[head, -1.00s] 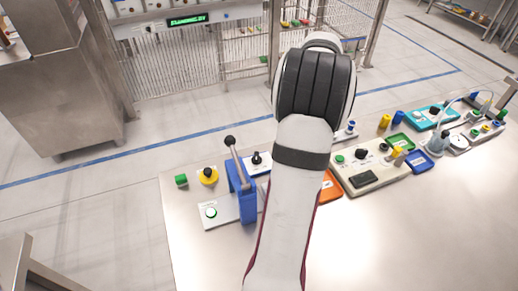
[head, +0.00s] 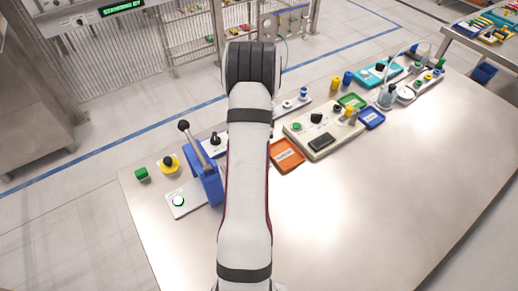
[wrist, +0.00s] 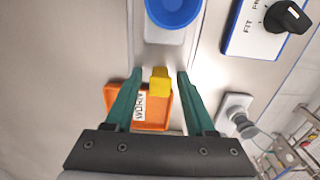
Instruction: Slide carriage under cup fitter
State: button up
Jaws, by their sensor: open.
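In the wrist view my gripper (wrist: 160,74) is open, with teal fingers on either side of a small yellow block (wrist: 159,82), which looks like a handle. The fingers stand apart from it. Ahead of it a round blue part (wrist: 172,9) sits above a pale grey strip (wrist: 165,52); I cannot tell for sure which belongs to the carriage. In the head view a blue frame with a black-knobbed lever (head: 207,178), likely the cup fitter, stands left of my arm. My arm hides the gripper and the yellow block there.
An orange tray labelled WORN (wrist: 154,118) lies close beside the left finger; it also shows in the head view (head: 287,165). A panel with a black knob (wrist: 262,30) is at upper right. A beige control box (head: 322,141) stands farther right. The bench's front right is clear.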

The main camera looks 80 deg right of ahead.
grip_shut()
dwell(1.4)
